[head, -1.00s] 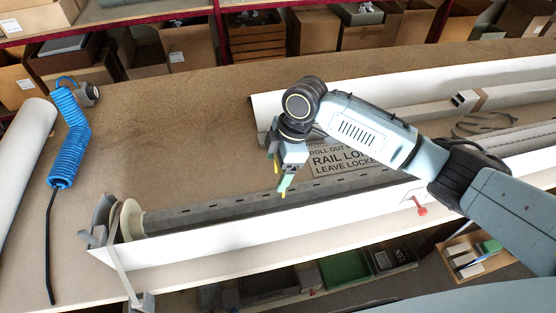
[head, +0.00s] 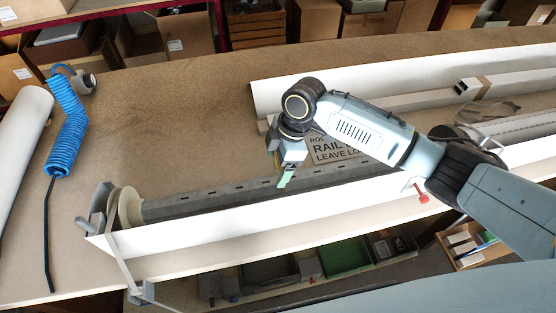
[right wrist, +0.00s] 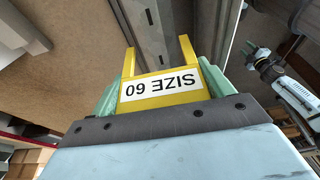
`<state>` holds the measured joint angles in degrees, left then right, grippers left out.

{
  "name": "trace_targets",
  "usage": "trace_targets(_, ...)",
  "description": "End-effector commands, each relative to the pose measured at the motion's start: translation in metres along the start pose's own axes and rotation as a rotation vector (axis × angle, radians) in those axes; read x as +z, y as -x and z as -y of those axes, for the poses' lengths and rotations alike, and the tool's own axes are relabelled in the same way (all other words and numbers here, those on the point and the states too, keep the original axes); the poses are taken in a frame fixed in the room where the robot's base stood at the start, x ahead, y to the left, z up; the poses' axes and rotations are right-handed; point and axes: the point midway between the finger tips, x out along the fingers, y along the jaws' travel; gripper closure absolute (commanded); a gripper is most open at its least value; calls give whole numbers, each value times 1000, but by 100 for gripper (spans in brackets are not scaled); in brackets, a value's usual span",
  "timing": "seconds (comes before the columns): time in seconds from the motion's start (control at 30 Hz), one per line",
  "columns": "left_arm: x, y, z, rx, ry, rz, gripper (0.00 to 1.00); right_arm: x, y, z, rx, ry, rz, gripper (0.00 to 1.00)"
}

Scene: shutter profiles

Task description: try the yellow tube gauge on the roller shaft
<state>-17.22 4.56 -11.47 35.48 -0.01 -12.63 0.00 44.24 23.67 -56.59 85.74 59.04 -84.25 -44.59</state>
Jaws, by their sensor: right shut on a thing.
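The yellow tube gauge (right wrist: 162,90), a two-pronged fork marked SIZE 60, is held in my right gripper (head: 284,172). The green fingers are shut on its body, and its prongs point away from the wrist. The roller shaft (head: 220,194) is a long grey slotted tube lying along the bench. In the right wrist view the slotted shaft (right wrist: 152,24) runs ahead of the gauge, lined up between the prongs. I cannot tell whether the prongs are around it or just short of it. In the head view my gripper hides most of the gauge.
A white profile (head: 200,231) runs along the shaft's near side, with a pale disc (head: 128,207) at the shaft's left end. A lettered sign (head: 338,148) lies behind the gripper. A blue coiled hose (head: 66,130) lies left; the bench between is clear.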

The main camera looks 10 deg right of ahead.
Motion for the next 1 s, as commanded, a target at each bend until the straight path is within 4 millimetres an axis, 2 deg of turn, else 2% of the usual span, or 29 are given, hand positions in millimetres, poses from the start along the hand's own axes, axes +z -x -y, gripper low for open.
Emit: trace_targets(1.0,-1,-8,0,0,1,-3,64,5,-17,0,-1,0,0,42)
